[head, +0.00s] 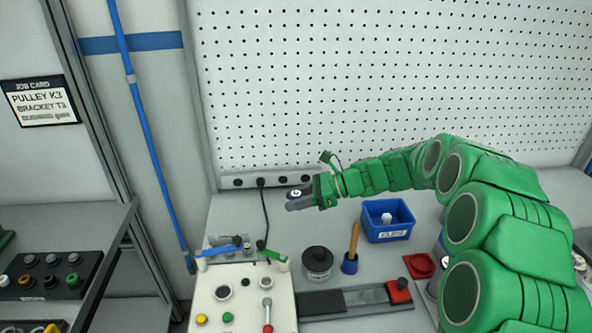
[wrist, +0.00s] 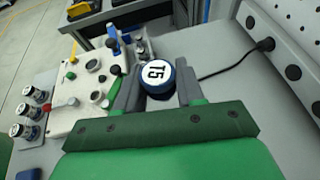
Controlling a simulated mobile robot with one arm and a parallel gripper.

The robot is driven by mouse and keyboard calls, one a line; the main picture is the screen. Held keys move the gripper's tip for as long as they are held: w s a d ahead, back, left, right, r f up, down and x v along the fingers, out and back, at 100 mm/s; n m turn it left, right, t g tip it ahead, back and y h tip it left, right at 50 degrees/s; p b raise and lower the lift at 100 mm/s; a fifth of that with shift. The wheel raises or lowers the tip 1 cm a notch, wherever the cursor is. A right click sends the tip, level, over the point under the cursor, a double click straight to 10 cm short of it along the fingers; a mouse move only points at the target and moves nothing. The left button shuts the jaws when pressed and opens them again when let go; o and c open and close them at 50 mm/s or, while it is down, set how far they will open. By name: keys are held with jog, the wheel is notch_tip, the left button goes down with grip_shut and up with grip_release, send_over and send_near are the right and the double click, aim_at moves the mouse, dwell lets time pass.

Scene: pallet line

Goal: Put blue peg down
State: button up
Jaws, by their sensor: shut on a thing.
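A round blue peg (wrist: 157,90) with a white "T5" label on top sits between the two grey fingers of my gripper (wrist: 155,93) in the wrist view. The fingers are shut on its sides. In the head view, my gripper (head: 298,203) is over the back part of the grey bench (head: 228,213), below the pegboard, and the peg's pale top (head: 294,193) shows at the fingers. The peg's lower part is hidden. I cannot tell whether it touches the bench.
A white control box (head: 237,295) with levers and buttons stands at the front left. A black round pot (head: 317,262), a wooden-handled tool (head: 353,243) in a blue holder, and a blue bin (head: 386,235) stand right of it. A black cable (head: 264,213) hangs from the socket strip.

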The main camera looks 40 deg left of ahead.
aim_at(296, 242)
jog(key=shift+f, duration=6.35)
jog(key=shift+f, duration=0.5)
jog(key=o, duration=1.1)
notch_tip(296, 242, up, 31)
jog(key=shift+r, duration=0.15)
